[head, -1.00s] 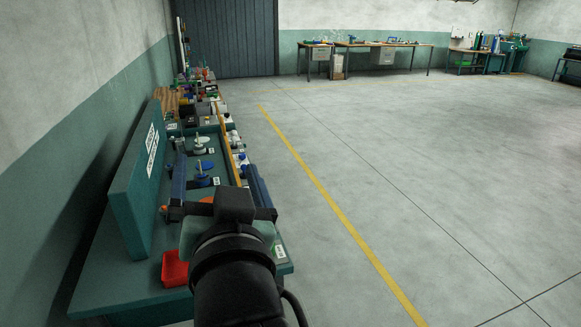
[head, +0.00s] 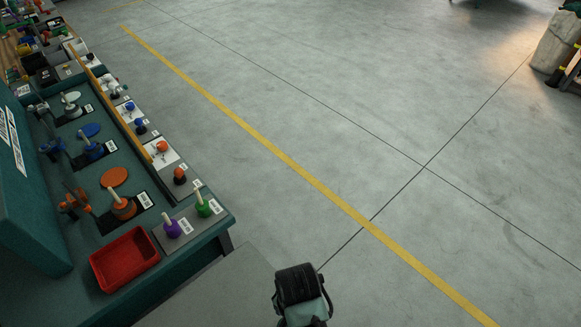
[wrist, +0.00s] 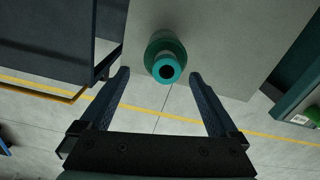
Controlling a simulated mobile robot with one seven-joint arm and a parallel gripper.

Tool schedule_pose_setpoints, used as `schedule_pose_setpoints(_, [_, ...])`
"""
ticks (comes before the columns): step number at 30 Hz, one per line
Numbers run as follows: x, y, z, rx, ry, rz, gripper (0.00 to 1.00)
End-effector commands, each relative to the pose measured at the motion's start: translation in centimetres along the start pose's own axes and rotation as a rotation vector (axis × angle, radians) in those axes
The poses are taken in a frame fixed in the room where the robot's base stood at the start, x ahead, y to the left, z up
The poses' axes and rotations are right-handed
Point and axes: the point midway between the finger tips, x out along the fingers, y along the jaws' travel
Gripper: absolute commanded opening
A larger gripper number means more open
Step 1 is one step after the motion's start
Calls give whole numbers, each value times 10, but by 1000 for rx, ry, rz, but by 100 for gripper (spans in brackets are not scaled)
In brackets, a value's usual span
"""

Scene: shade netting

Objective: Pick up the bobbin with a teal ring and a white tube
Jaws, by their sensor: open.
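In the wrist view a green and teal bobbin-like piece (wrist: 166,60) stands on a grey surface, seen nearly end-on. Its near end is a bright teal ring around a dark hole. No white tube shows on it from this angle. My gripper (wrist: 160,74) is open, with one finger on each side of this piece and visible gaps between; nothing is held. In the head view I cannot pick out this piece; only a dark end of my arm shows at the bottom.
The head view shows a teal bench with a red bin (head: 125,260), a purple bobbin (head: 173,228) and a green bobbin (head: 203,205) with pale tubes, and several orange, blue and grey ones. Open floor with a yellow line (head: 290,165) lies to the right.

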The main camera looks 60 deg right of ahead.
Motion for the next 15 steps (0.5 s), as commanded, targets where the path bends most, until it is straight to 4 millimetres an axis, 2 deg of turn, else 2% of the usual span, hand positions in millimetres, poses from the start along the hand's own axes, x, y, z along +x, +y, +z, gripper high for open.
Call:
schedule_pose_setpoints(8, [19,-1,0,-2,1,-1,96])
schedule_pose_setpoints(15, [51,-2,-1,-3,1,0,96])
